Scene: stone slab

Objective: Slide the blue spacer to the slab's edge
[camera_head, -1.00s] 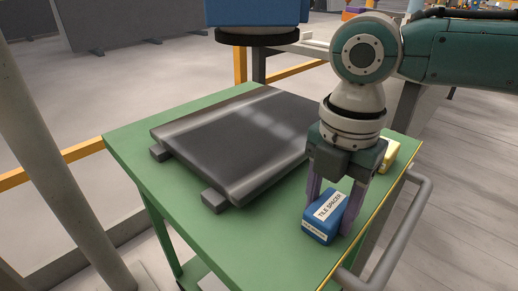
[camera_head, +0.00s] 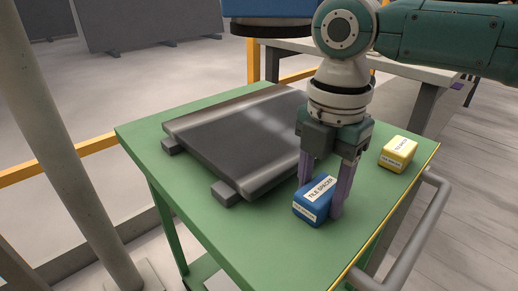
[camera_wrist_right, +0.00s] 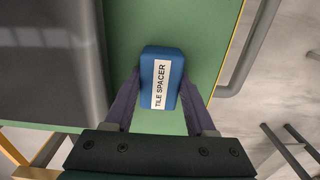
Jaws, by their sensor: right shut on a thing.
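The blue spacer (camera_head: 314,201), labelled "TILE SPACER", lies on the green cart top just right of the dark slab (camera_head: 235,145). My right gripper (camera_head: 322,192) points down with its two purple fingers on either side of the spacer, shut on it. In the right wrist view the spacer (camera_wrist_right: 161,78) sits between the fingertips (camera_wrist_right: 162,85). A strip of green top shows between it and the slab's edge (camera_wrist_right: 95,60) at the left. My left gripper is not in view.
A yellow spacer (camera_head: 398,153) stands on the cart top (camera_head: 395,190) to the right, apart from my gripper. The slab rests on grey supports (camera_head: 225,193). A grey cart handle (camera_head: 420,235) runs along the right side. The cart's front area is clear.

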